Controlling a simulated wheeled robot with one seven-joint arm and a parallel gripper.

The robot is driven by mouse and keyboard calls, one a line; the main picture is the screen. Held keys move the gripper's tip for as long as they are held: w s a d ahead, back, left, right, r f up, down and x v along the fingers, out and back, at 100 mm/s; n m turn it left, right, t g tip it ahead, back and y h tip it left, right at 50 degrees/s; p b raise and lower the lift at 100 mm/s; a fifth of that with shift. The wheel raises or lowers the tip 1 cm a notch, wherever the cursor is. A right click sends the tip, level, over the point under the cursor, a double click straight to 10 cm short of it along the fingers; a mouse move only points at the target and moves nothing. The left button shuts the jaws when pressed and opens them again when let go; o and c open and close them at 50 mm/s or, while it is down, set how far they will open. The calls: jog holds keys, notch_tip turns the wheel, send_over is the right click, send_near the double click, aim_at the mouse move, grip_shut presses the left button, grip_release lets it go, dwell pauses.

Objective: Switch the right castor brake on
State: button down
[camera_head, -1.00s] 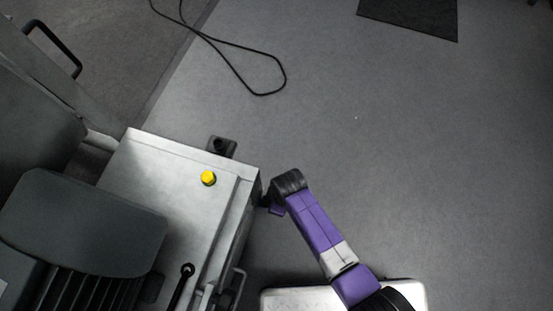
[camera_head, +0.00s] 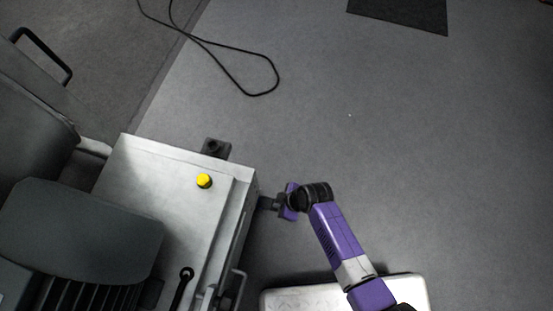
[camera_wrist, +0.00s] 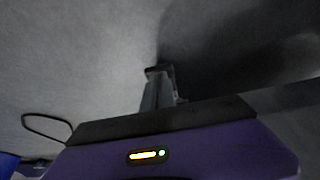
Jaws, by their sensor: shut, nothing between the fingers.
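My gripper (camera_head: 264,203) is low beside the right side of the grey metal cart (camera_head: 150,160), its fingers pointing left at the cart wall. Whether it touches the wall cannot be told. In the wrist view my gripper's fingers (camera_wrist: 160,72) are together, with nothing seen between them. A dark fitting (camera_head: 215,148) sticks out at floor level beyond the cart's far edge; it may be a castor or its mount. No brake pedal can be clearly made out, and the space under the cart is hidden by its top.
A yellow knob (camera_head: 204,181) and a black lever (camera_head: 183,285) are on the cart top. A black cable (camera_head: 235,75) loops on the floor beyond it. A dark mat (camera_head: 405,14) lies at the top right. The floor right of the cart is clear.

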jog(key=shift+s+d+f+b, duration=0.1)
jog(key=shift+d+f+b, duration=0.15)
jog(key=shift+f, duration=0.45)
jog(key=shift+s+d+f+b, duration=0.1)
jog(key=shift+d+f+b, duration=0.15)
jog(key=shift+f, duration=0.45)
